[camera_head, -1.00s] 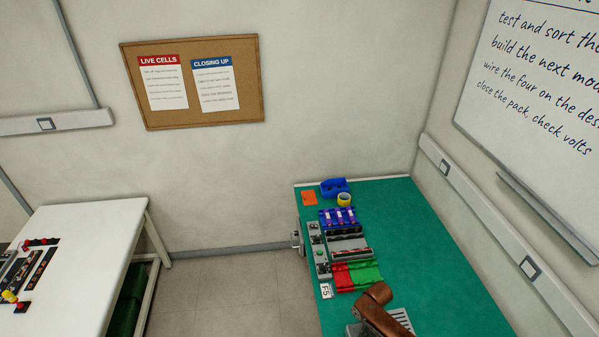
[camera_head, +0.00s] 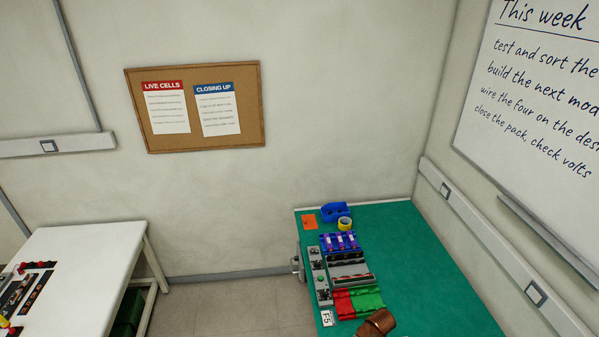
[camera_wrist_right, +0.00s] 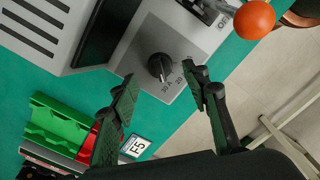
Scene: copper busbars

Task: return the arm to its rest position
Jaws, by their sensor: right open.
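My right gripper (camera_wrist_right: 160,105) is open in the right wrist view, with empty space between its two dark fingers. It hangs over the edge of the green bench (camera_head: 420,260). Beyond the fingers is a grey device with a black knob (camera_wrist_right: 160,67). My left gripper is not in view.
An orange ball-shaped knob (camera_wrist_right: 254,19) is near the fingers. A white table (camera_head: 85,250) stands at left, with floor between.

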